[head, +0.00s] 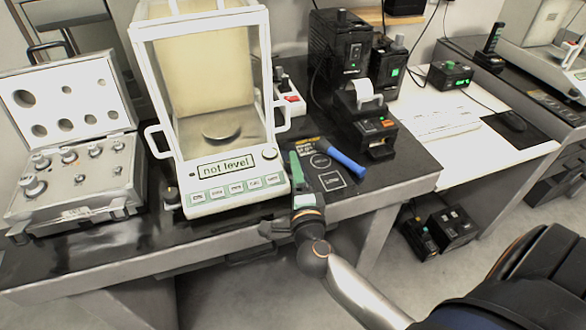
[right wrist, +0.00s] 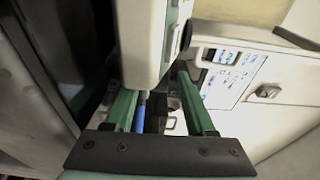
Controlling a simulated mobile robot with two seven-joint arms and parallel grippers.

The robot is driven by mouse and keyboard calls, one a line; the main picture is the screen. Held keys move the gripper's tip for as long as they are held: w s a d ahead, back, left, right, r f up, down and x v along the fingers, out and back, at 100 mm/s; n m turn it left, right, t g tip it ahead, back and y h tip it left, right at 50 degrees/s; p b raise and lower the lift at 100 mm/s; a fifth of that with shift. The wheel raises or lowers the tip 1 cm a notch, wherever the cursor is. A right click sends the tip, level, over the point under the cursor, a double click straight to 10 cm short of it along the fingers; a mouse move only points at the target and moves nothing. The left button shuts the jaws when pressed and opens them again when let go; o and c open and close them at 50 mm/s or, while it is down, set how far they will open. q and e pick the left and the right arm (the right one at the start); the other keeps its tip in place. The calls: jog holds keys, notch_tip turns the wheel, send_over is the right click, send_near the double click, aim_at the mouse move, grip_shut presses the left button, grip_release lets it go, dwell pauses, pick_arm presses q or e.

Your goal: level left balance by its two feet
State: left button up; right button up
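The left balance (head: 235,192) stands on the dark table, a white glass-sided case with a round pan inside. Its display (head: 226,165) reads "not level". One front foot (head: 170,197) shows at its left corner; the foot at the right corner is hidden behind my right gripper in the head view. My right gripper (head: 299,180) is at the balance's front right corner. In the right wrist view its green fingers (right wrist: 158,98) are apart, below and beside the white housing (right wrist: 150,35). I cannot tell whether they touch a foot. My left gripper is not in view.
An open weight case (head: 75,180) stands left of the balance. A blue-handled tool (head: 345,164) lies close to the right of my gripper. A printer (head: 365,120) and black boxes stand behind it. A second table with a balance is at far right.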

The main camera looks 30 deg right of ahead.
jog(key=c, duration=0.5)
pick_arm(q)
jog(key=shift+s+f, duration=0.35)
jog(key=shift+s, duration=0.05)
pick_arm(e)
grip_shut()
jog(key=shift+d+r+n+t+y+p, duration=0.1)
jog(key=shift+r+n+t+y+p, duration=0.1)
jog(key=shift+n+y+p, duration=0.3)
jog(key=shift+d+r+n+t+y+p, duration=0.1)
jog(key=shift+n+t+y+p, duration=0.15)
jog(key=shift+y+p, duration=0.4)
jog(key=shift+f+n+y, duration=0.15)
jog(key=shift+n+y, duration=0.2)
jog(key=shift+y+p, duration=0.3)
jog(key=shift+y, duration=0.2)
jog(key=shift+f+n+y, duration=0.15)
jog(key=shift+n+y, duration=0.15)
jog(key=shift+n, duration=0.1)
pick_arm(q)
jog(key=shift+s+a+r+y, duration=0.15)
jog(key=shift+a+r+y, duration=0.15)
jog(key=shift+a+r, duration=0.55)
pick_arm(e)
jog(key=o, duration=0.5)
grip_release()
